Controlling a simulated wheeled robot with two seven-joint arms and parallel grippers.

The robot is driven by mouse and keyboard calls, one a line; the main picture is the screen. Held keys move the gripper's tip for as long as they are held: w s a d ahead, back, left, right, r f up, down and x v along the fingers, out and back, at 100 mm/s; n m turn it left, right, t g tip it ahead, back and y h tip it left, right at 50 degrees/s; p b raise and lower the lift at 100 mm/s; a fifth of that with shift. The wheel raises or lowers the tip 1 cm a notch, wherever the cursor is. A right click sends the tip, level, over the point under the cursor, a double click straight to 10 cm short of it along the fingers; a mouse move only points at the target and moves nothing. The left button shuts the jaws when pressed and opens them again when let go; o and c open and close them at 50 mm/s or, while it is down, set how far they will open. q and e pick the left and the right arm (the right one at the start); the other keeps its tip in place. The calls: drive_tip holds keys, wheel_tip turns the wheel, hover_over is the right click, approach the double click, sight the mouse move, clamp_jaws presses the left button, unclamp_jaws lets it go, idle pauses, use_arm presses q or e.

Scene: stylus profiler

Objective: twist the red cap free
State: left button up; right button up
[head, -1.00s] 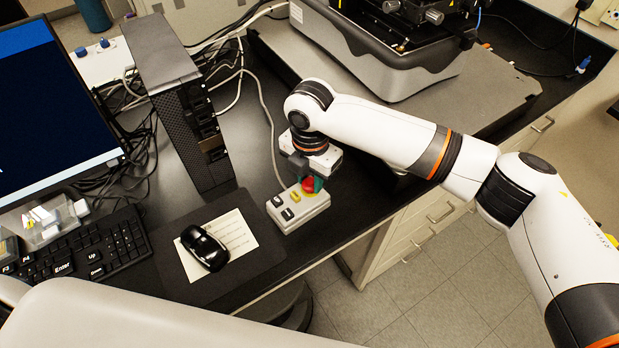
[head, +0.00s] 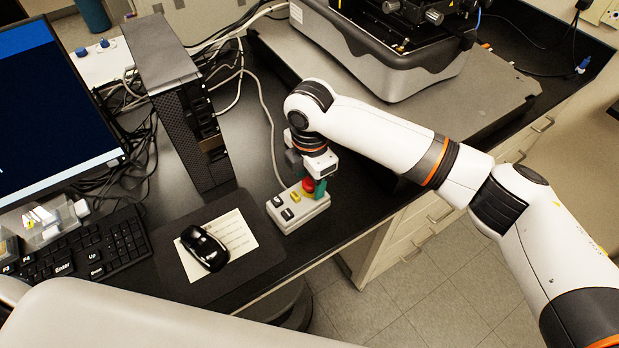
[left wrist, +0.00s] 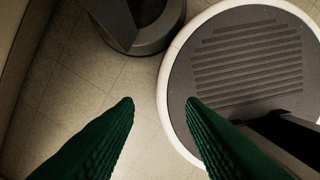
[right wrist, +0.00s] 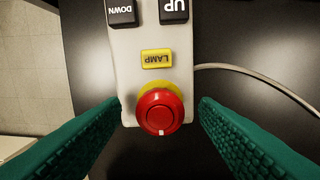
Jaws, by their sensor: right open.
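The red cap (right wrist: 160,112) is a round button on a yellow collar at the end of a grey control box (right wrist: 125,50). It has a small white mark at its lower edge in the right wrist view. In the head view the red cap (head: 308,186) is partly hidden by my right gripper (head: 314,187). That gripper's green fingers (right wrist: 158,108) are open, one on each side of the cap, with a gap to it on both sides. My left gripper (left wrist: 160,102) is open and empty, above the floor.
The box carries a yellow LAMP button (right wrist: 156,59) and black UP (right wrist: 174,10) and DOWN (right wrist: 121,12) keys. A cable (head: 270,130) runs from it. A mouse (head: 205,248) lies to the left, a computer tower (head: 180,115) behind. The desk edge is close in front.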

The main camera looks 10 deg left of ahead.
drive_tip(key=shift+r+p, duration=3.85)
drive_tip(key=shift+r, duration=0.2)
